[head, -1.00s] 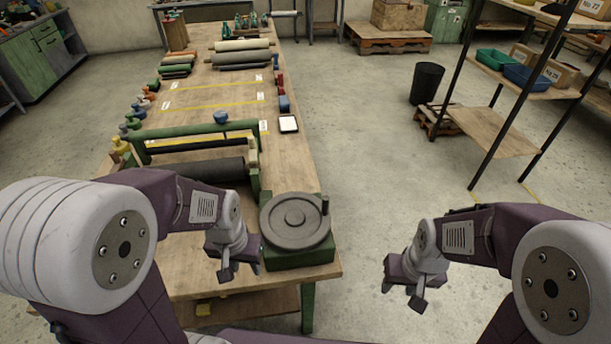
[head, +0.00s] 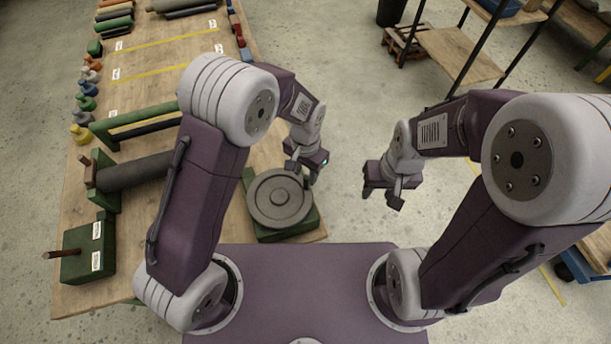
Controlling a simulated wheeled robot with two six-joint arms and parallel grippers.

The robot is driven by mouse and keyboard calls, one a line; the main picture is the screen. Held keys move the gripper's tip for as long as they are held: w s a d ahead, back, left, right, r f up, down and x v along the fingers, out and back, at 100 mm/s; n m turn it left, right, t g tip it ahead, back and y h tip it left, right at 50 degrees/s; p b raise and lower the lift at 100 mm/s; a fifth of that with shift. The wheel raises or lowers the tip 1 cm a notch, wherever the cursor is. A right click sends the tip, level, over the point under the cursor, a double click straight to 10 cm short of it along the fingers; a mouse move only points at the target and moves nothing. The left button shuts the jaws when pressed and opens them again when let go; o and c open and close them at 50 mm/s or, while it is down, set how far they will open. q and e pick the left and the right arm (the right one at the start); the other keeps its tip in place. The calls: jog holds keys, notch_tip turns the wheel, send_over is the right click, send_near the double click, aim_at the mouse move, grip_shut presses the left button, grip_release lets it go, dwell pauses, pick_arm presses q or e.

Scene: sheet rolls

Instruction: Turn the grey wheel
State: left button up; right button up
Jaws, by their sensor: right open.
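The grey wheel (head: 279,203) lies flat on a green base (head: 301,224) at the near right corner of the workbench, in the head view. Its upright crank handle is not visible and may be hidden behind my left gripper. My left gripper (head: 302,172) is at the wheel's far right rim, pointing down, with its fingers over that edge. I cannot tell whether it is open or closed on the handle. My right gripper (head: 382,195) is open and empty, off the bench to the right of the wheel, above the floor.
A dark roller (head: 134,171) in a green frame lies left of the wheel, partly behind my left arm. A green block with a rod (head: 86,250) is at the near left. Small coloured knobs line the bench's left edge. Open floor (head: 385,110) and a shelf rack (head: 455,55) are on the right.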

pick_arm(q)
notch_tip(320, 180, down, 3)
jog(key=shift+s+d+r, duration=0.1)
jog(key=shift+d, duration=0.05)
jog(key=shift+s+f, duration=0.3)
jog(key=shift+f, duration=0.2)
jog(key=shift+w, duration=0.15)
jog(key=shift+w+f, duration=0.1)
jog(key=shift+c, duration=1.2)
grip_shut()
jog(key=shift+p, duration=0.3)
